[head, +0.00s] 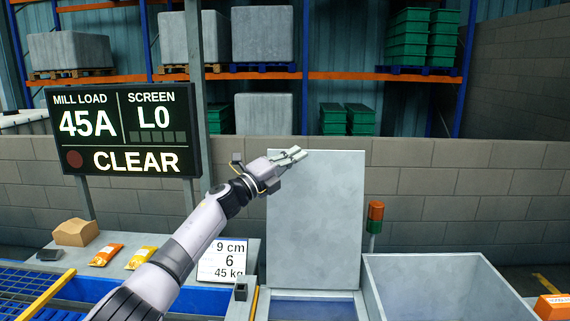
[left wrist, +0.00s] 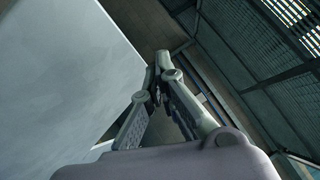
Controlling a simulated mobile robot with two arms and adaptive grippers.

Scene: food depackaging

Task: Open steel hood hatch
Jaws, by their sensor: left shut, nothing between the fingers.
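The steel hood hatch (head: 316,220) is a flat grey panel standing upright in the middle of the head view. A bluish opening (head: 312,305) shows at its foot. My left gripper (head: 301,153) is at the top left edge of the panel, shut and empty. In the left wrist view its fingers (left wrist: 158,62) meet at the tips, and the hatch (left wrist: 62,72) fills the left side as a pale flat surface. I cannot tell whether the fingers touch the panel. My right gripper is in neither view.
A display board (head: 124,132) on posts stands at the left. A grey open bin (head: 440,262) is at the right, with an orange and green signal light (head: 375,217) behind it. Orange (head: 106,255) and yellow (head: 141,258) packets and a cardboard box (head: 76,232) lie on the left ledge.

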